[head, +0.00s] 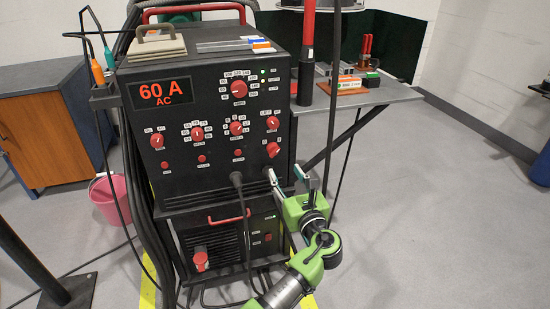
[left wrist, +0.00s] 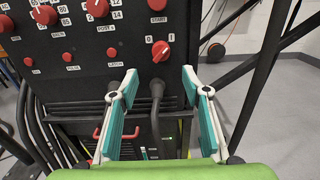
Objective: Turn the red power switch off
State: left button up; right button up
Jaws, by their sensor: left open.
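The red power switch (head: 272,149) is a round red knob low on the right of the black machine's front panel, with 0 and I marked above it. In the left wrist view the switch (left wrist: 160,51) lies ahead, just beyond and between the fingertips in the picture. I cannot tell clearly which mark it points to. My left gripper (head: 285,174) is open, below and in front of the switch, apart from it. Its two teal-padded fingers (left wrist: 160,74) stand either side of a dark cable in the picture. My right gripper is not in view.
The machine's display (head: 162,93) is lit, reading 60 A AC. Several other red knobs (head: 197,133) and buttons share the panel. A black cable (head: 240,205) hangs from the front. A side shelf (head: 390,95) stands to the right, and a pink bucket (head: 108,203) on the left.

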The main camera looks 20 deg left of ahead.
aim_at(275, 154)
pick_arm(q)
jog(key=b+x, duration=0.2)
jog(key=x, duration=0.7)
jog(key=shift+w+a+f, duration=0.1)
jog(key=shift+w, duration=0.1)
jog(key=shift+x, duration=0.85)
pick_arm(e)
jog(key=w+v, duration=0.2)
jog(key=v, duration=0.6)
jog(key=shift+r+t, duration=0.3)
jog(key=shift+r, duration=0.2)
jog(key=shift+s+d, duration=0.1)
pick_arm(q)
jog(key=c, duration=1.1)
